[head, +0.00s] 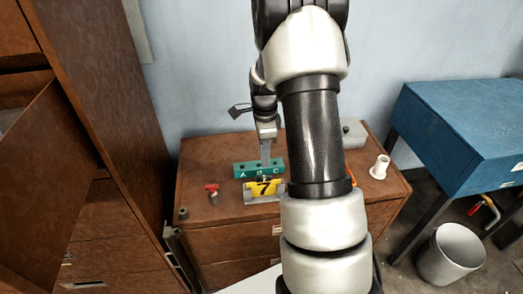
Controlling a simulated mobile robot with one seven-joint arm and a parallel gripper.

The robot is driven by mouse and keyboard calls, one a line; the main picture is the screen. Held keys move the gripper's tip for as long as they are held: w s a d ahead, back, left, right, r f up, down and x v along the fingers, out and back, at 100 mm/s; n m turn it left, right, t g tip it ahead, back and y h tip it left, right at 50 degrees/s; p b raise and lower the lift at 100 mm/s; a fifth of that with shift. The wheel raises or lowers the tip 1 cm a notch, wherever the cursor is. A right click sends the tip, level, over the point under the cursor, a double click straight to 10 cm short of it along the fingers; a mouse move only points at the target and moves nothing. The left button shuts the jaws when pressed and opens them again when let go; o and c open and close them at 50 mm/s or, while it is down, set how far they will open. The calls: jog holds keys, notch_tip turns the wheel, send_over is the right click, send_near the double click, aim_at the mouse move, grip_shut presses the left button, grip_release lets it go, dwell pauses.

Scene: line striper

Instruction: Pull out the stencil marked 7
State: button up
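The yellow stencil marked 7 (258,188) stands in a grey holder (255,200) on the brown cabinet top. A green block with the letters A, B and C (245,170) is right behind it. My gripper (265,162) points down at the green block, just behind and above the stencil. In this single view its fingers are small and partly merge with the block, so I cannot tell whether they are open or shut, or whether they touch anything. My arm covers the area right of the stencil.
A red-topped item (212,192) is left of the stencil. A white spool-like piece (380,167) and a grey box (353,133) are at the right. A tall brown cabinet (110,110) stands close on the left, a blue table (455,125) and a grey bin (450,255) on the right.

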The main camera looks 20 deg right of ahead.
aim_at(264, 176)
jog(key=shift+f+b, duration=3.1)
jog(key=shift+f, duration=1.7)
jog(key=shift+c, duration=0.3)
grip_shut()
